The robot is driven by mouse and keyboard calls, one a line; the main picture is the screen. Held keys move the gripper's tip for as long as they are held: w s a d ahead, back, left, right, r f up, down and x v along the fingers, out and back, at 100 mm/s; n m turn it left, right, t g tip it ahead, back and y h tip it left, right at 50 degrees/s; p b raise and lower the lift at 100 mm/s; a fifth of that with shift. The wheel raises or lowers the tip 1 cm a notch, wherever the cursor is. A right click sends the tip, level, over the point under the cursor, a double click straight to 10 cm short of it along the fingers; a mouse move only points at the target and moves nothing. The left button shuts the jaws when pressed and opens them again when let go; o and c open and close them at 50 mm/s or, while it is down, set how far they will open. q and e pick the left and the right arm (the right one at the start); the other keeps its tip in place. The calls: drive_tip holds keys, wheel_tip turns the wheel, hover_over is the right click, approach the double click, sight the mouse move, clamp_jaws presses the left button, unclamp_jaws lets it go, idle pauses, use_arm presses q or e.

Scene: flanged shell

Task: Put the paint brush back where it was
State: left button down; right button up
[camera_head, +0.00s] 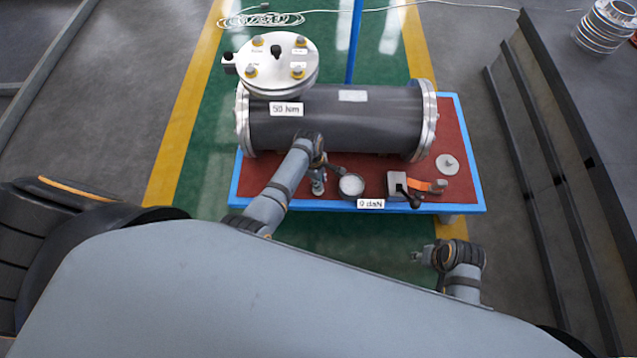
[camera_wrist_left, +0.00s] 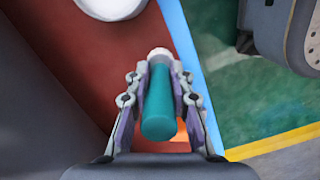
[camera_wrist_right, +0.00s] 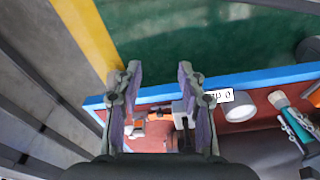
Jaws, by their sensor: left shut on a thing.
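The paint brush shows as a teal piece with a pale end (camera_wrist_left: 160,105) in the left wrist view. My left gripper (camera_head: 318,180) is shut on it, with a finger on each side, over the front edge area of the red table top. In the right wrist view the teal brush (camera_wrist_right: 279,101) shows beside the left gripper's fingers (camera_wrist_right: 297,128). A round pot with white contents (camera_head: 352,185) stands just right of the left gripper; it also shows in the right wrist view (camera_wrist_right: 240,112). My right gripper (camera_head: 418,257) is open and empty, in front of the table.
A dark flanged shell (camera_head: 340,118) lies across the blue-edged red table (camera_head: 466,185), with a round bolted cover (camera_head: 277,62) at its left end. A grey block with an orange part (camera_head: 398,185), a "0 daN" label (camera_head: 370,204) and a pale disc (camera_head: 447,164) are at right.

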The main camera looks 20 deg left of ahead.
use_arm(q)
drive_tip(key=shift+f, duration=0.35)
use_arm(e)
drive_tip(key=shift+s+a+r, duration=0.1)
drive_tip(key=shift+a+r, duration=0.1)
drive_tip(key=shift+r, duration=0.55)
drive_tip(key=shift+s+a+r, duration=0.1)
drive_tip(key=shift+a+r, duration=0.05)
drive_tip(key=shift+r, duration=0.55)
use_arm(q)
drive_tip(key=shift+f, duration=0.2)
use_arm(e)
drive_tip(key=shift+r, duration=0.1)
use_arm(q)
drive_tip(key=c, duration=1.2)
unclamp_jaws()
drive_tip(key=shift+o, duration=0.2)
drive_tip(key=shift+r, duration=0.15)
